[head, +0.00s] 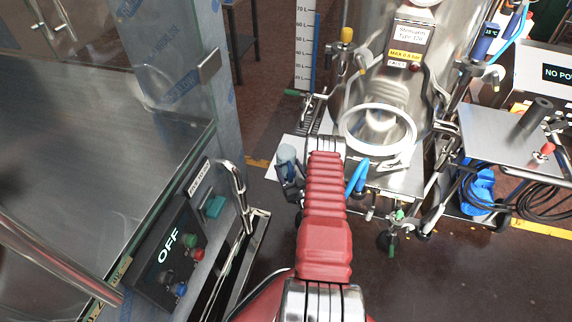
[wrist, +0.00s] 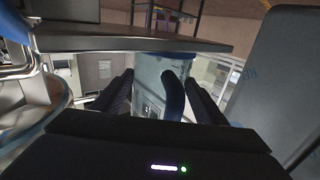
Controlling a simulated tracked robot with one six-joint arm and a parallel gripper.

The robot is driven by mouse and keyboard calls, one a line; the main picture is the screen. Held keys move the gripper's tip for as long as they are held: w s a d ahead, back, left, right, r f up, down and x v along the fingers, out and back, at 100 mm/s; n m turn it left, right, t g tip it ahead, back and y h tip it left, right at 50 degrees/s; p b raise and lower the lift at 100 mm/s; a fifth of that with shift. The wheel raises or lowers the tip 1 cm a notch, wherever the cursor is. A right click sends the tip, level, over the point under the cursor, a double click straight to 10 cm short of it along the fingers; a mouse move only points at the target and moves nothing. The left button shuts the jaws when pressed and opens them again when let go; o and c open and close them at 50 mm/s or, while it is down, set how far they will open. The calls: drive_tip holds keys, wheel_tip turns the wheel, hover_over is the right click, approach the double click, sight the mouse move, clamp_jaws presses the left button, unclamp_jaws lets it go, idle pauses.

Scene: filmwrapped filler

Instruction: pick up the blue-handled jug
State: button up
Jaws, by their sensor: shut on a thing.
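In the wrist view, a dark blue curved handle (wrist: 172,94) stands upright between the two dark fingers of my gripper (wrist: 163,98), which is shut on it. In the head view, my gripper (head: 325,146) is at the far end of my red arm, in front of the steel vessel. The arm hides most of what it holds.
A tall steel vessel (head: 384,88) with a round port stands just beyond the gripper. A steel cabinet with an OFF panel (head: 168,248) is at left. A steel side table (head: 500,135) is at right.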

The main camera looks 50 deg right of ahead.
sight(288, 156)
drive_tip(key=shift+r, duration=0.15)
drive_tip(key=shift+c, duration=0.2)
drive_tip(key=shift+r, duration=4.9)
